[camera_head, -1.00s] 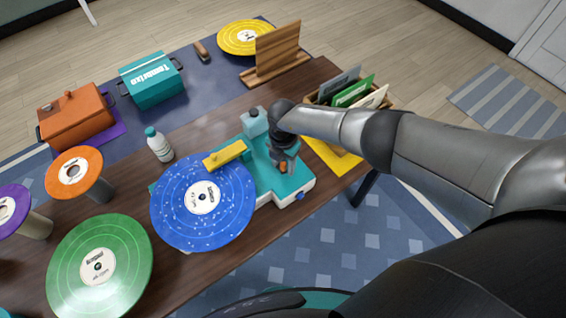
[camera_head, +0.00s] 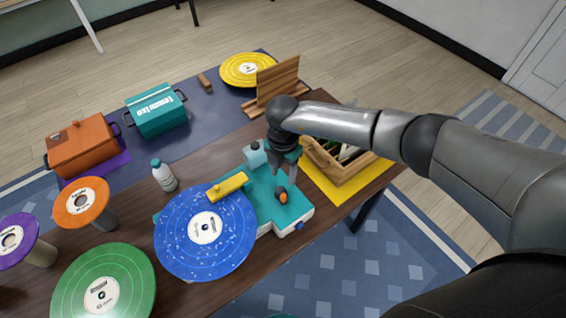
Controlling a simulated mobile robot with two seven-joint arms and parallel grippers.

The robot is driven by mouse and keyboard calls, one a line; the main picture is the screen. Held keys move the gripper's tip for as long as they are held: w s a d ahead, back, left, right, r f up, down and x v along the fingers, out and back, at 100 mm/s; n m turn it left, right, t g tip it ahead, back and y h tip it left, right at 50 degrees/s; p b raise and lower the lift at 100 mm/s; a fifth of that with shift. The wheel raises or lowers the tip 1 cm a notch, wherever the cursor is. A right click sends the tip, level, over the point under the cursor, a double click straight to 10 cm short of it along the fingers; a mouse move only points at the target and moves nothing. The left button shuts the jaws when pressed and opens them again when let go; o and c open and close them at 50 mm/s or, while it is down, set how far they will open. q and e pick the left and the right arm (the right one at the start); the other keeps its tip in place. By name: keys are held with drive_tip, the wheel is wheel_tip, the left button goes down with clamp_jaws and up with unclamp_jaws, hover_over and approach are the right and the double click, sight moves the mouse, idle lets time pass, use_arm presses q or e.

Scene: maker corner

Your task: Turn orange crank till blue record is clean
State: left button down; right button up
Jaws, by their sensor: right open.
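The blue record (camera_head: 180,240) lies flat on the teal record cleaner (camera_head: 262,200), with white specks still visible across its surface. A yellow bar (camera_head: 228,187) reaches over the record's upper edge. The orange crank (camera_head: 283,197) sits on the right part of the cleaner, its dark arm partly showing. My right gripper (camera_head: 281,178) is open just above and behind the crank, fingers pointing down; I cannot tell whether it touches it. My left gripper is not in view.
A white bottle (camera_head: 164,176) stands left of the cleaner. Green (camera_head: 125,265) and orange (camera_head: 70,212) records are at left. A wooden crate (camera_head: 352,170) on a yellow mat stands right, under my right arm. An orange box (camera_head: 82,150) and teal box (camera_head: 157,112) stand behind.

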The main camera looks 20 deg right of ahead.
drive_tip(key=shift+r, duration=1.45)
